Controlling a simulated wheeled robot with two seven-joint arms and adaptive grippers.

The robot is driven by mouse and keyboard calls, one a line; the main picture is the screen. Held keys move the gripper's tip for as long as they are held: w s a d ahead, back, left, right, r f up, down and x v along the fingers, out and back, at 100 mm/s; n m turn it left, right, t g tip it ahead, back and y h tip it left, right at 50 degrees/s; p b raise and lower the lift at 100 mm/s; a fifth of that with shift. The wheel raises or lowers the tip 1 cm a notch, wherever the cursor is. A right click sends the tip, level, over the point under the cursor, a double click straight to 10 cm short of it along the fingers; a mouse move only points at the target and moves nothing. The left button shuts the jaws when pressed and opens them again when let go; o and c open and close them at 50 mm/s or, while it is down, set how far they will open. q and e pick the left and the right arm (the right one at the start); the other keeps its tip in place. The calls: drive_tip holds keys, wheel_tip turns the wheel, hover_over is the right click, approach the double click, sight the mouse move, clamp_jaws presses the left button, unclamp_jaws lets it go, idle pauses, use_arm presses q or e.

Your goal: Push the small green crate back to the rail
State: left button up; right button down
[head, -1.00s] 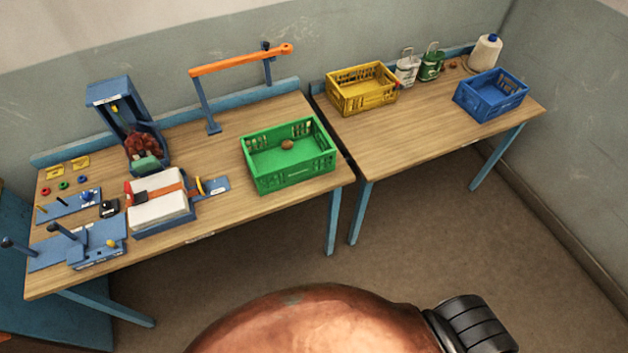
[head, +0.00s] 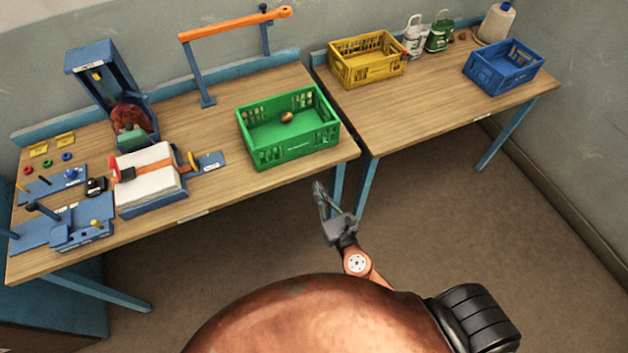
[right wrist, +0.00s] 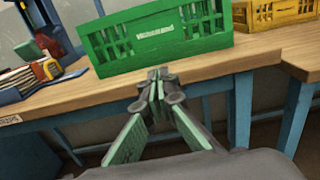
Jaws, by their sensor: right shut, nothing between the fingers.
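The green crate (head: 290,144) stands on the left table, near its front edge and right end, with a small brown round item (head: 287,117) inside. In the right wrist view the crate's labelled front wall (right wrist: 155,38) faces me. The rail is perhaps the blue strip (head: 230,67) along the table's back edge; bare table lies between it and the crate. My right gripper (head: 318,186) is shut and empty, in front of the table and apart from the crate. Its closed fingertips (right wrist: 158,75) show just below the crate in the right wrist view. My left gripper is not in view.
An orange bar on blue posts (head: 235,25) stands behind the crate. A white block with an orange strap (head: 150,176) lies to its left. The right table (head: 425,105) holds a yellow crate (head: 366,61), a blue crate (head: 502,66) and cans. A gap separates the tables.

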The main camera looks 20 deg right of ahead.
sight(299, 153)
drive_tip(key=w, duration=0.6)
drive_tip(key=w+p, duration=0.1)
drive_tip(key=w, duration=0.5)
drive_tip(key=shift+w+a, duration=0.2)
drive_tip(key=shift+w, duration=0.05)
